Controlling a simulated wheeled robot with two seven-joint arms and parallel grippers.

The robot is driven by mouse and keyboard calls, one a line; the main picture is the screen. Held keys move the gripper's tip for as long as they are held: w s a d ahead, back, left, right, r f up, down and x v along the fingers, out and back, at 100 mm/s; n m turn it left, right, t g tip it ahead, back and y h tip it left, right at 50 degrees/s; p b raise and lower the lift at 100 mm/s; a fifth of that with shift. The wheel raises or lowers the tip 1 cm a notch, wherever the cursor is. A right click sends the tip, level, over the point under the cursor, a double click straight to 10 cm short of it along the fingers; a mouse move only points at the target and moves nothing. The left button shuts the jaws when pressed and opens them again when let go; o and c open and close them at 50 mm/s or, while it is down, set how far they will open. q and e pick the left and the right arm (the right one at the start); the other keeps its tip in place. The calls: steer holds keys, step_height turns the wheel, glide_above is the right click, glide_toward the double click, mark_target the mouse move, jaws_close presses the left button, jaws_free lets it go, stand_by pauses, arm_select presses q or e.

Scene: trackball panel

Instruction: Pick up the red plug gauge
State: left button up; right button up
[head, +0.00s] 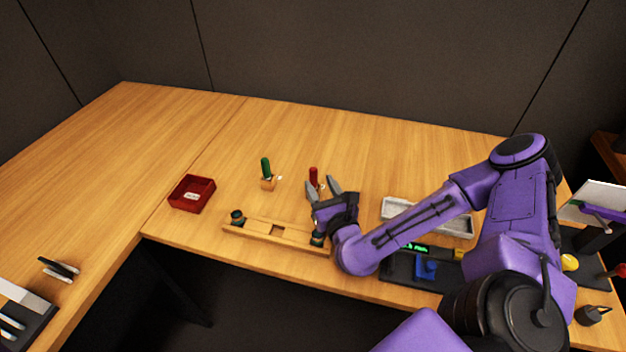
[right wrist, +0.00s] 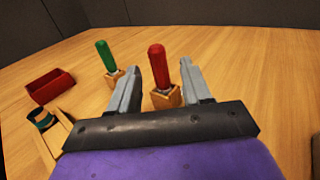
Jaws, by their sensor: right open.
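The red plug gauge (head: 313,176) stands upright toward the back of the table. In the right wrist view the red gauge (right wrist: 157,64) stands in a small wooden block (right wrist: 166,97). My right gripper (head: 323,185) is open; in the right wrist view its two fingers (right wrist: 160,78) stand on either side of the red gauge's line, with the gauge apparently just beyond the tips. No contact shows.
A green plug gauge (head: 266,168) stands in its own block left of the red one. A red tray (head: 192,194) lies further left. A wooden rail (head: 277,236) with dark round parts is in front. A grey tray (head: 458,222) is right, behind my right forearm.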

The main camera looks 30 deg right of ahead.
mark_target(315, 178)
steer(key=p+x, duration=0.1)
steer(key=x, duration=0.3)
steer(key=shift+w+a+f+p, duration=0.1)
steer(key=shift+w+p, duration=0.2)
steer(key=shift+w, duration=0.25)
steer(key=shift+s, duration=0.1)
jaws_close()
